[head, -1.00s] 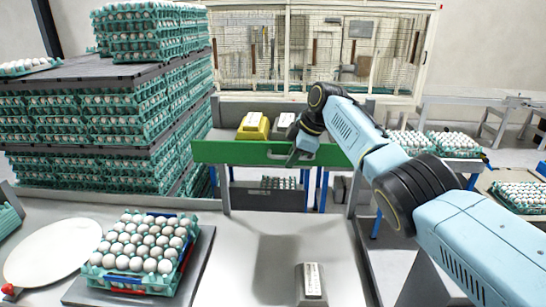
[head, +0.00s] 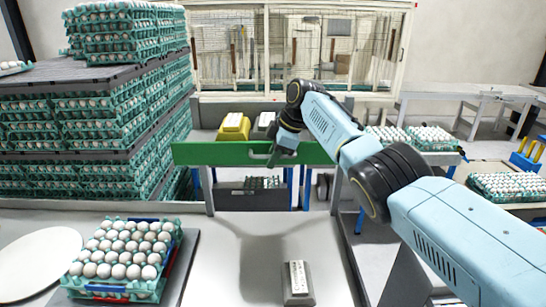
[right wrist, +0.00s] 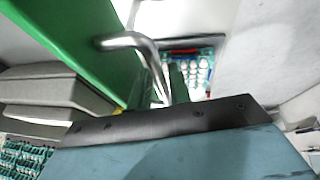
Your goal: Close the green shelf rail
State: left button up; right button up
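The green shelf rail (head: 215,154) runs across the front of a shelf in the middle of the head view. It stands upright like a front board and carries a silver bent handle (right wrist: 135,41), clear in the right wrist view. My right gripper (head: 277,157) is at the rail's front, right of its middle. In the right wrist view its fingers (right wrist: 165,88) are close together, with the handle's bar running between them, so it appears shut on the handle. The contact is partly hidden by the gripper body. My left gripper is in no view.
A yellow box (head: 233,127) and a white-topped box stand behind the rail. A tall stack of egg trays (head: 75,130) is at the left. A filled egg tray (head: 122,255) and a small grey device (head: 297,283) lie on the near table (head: 230,240), which is otherwise clear in its middle.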

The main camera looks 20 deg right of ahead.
jog(key=b+v, duration=0.2)
jog(key=v, duration=1.1)
jog(key=shift+b, duration=0.35)
jog(key=shift+s+d, duration=0.1)
